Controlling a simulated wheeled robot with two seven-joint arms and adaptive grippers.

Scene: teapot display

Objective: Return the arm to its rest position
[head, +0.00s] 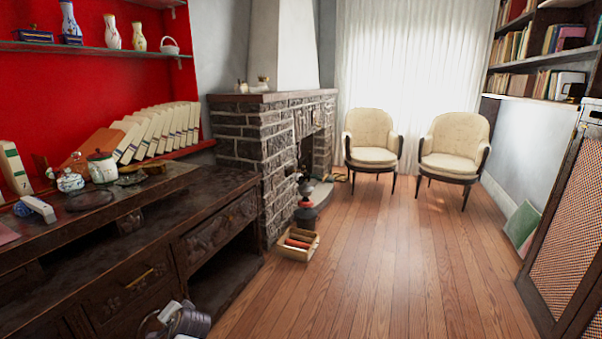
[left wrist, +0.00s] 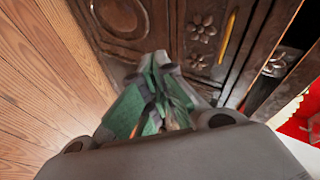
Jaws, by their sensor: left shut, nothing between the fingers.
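My left gripper (left wrist: 160,80) shows in the left wrist view with its green-padded fingers together and nothing between them. It is in front of the carved dark wood of the cabinet (left wrist: 215,20), and no object is touching its fingertips that I can make out. In the head view a grey and white part of my arm (head: 178,320) shows at the bottom edge, low in front of the cabinet (head: 115,295). The fingers cannot be made out there. My right gripper is in neither view.
A wooden box (head: 297,245) sits on the floor by the brick fireplace (head: 275,150). The wooden floor (head: 380,270) is open on the right.

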